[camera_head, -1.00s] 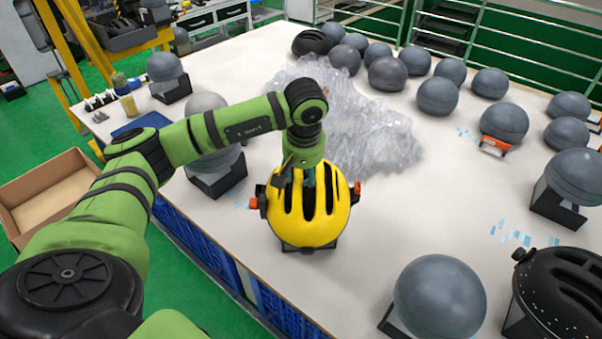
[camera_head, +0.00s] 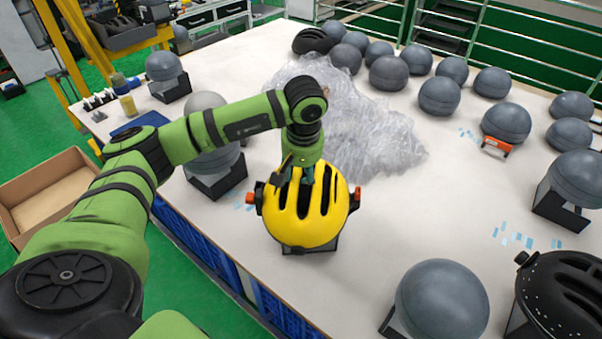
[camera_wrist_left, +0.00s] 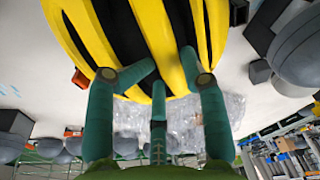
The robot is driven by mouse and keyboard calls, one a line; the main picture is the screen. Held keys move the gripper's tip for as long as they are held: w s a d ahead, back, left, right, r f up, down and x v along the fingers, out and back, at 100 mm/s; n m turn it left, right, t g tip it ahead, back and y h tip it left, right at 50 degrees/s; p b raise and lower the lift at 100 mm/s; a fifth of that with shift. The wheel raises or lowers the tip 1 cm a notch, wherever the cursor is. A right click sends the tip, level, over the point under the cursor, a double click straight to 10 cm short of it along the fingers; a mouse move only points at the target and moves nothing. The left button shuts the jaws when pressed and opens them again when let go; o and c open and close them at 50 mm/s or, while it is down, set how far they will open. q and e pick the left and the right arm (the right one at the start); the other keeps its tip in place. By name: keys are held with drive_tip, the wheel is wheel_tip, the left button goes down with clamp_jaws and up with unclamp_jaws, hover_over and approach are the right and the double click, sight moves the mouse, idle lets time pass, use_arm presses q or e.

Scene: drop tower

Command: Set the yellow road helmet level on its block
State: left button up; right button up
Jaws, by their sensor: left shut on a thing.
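The yellow road helmet (camera_head: 305,222) with black vent slots is near the middle of the table's front part. It sits over a black block (camera_head: 322,246), whose front lower edge shows beneath it. Its side orange clips look about equally high; I cannot tell whether it rests fully on the block. My left gripper (camera_head: 306,176) comes down from above at the helmet's back and is shut on it. In the left wrist view the green fingers (camera_wrist_left: 155,80) reach the yellow ribs (camera_wrist_left: 175,40) and dark slots. My right gripper is not in view.
Crumpled clear plastic (camera_head: 375,140) lies just behind the helmet. A grey head form (camera_head: 212,158) stands behind left, another (camera_head: 440,300) at front right. A black helmet (camera_head: 568,290) is at right. Several grey balls line the back.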

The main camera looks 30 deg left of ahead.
use_arm(q)
drive_tip(key=shift+w+a+g+h, duration=0.15)
drive_tip(key=shift+a+g+h, duration=0.15)
drive_tip(key=shift+a+h, duration=0.1)
idle(0.4)
drive_tip(key=shift+w+f, duration=0.1)
drive_tip(key=shift+w, duration=0.1)
drive_tip(key=shift+c, duration=0.2)
idle(0.8)
